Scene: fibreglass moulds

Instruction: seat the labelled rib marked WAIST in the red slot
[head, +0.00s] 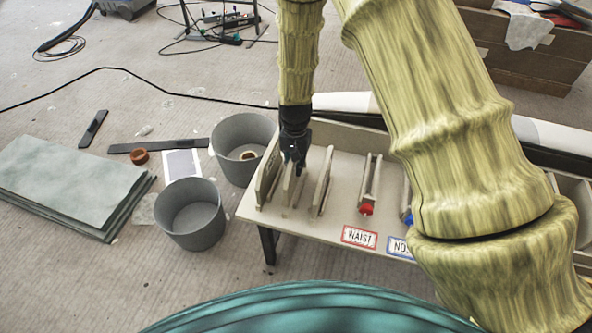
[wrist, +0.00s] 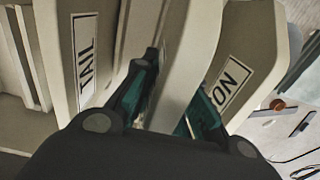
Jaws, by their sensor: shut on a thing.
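My gripper (head: 295,165) points down into the rack at the left of the bench and is shut on the middle of three pale upright ribs. This held rib (head: 289,189) also stands between the fingers in the wrist view (wrist: 190,70); its label is not visible. The rib at its right in the head view (head: 322,186) reads TAIL in the wrist view (wrist: 75,50).
A blue-marked slot (head: 407,216) and a blue-bordered card (head: 400,247) are right of the red one, partly behind my arm. Grey buckets (head: 190,213) (head: 242,150) stand left of the bench (head: 300,226). Bench top between the ribs and red slot is clear.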

